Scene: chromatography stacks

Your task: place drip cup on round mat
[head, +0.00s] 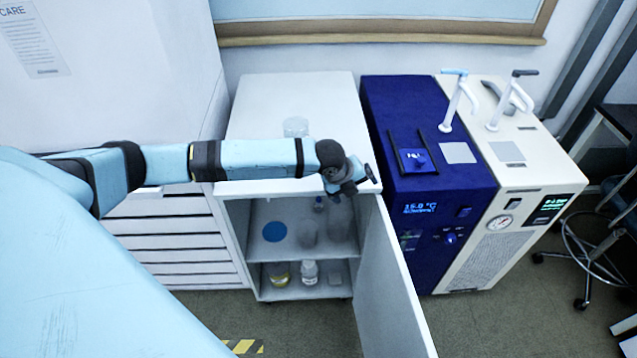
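The round mat (274,231) is a flat blue disc on the upper shelf inside the open white cabinet, toward its left side. A translucent grey cup (308,235), possibly the drip cup, stands just right of the mat, apart from it. My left gripper (362,180) is at the cabinet's top front edge, near the top of the open door, above and to the right of the mat. It is small and dark, and its finger opening is unclear. My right gripper is not in view.
The cabinet door (388,290) stands open on the right. A clear vessel (296,126) stands on the cabinet top (300,90), behind my arm. Bottles (310,272) stand on the lower shelf. A blue instrument (425,130) and a white one (520,180) are to the right.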

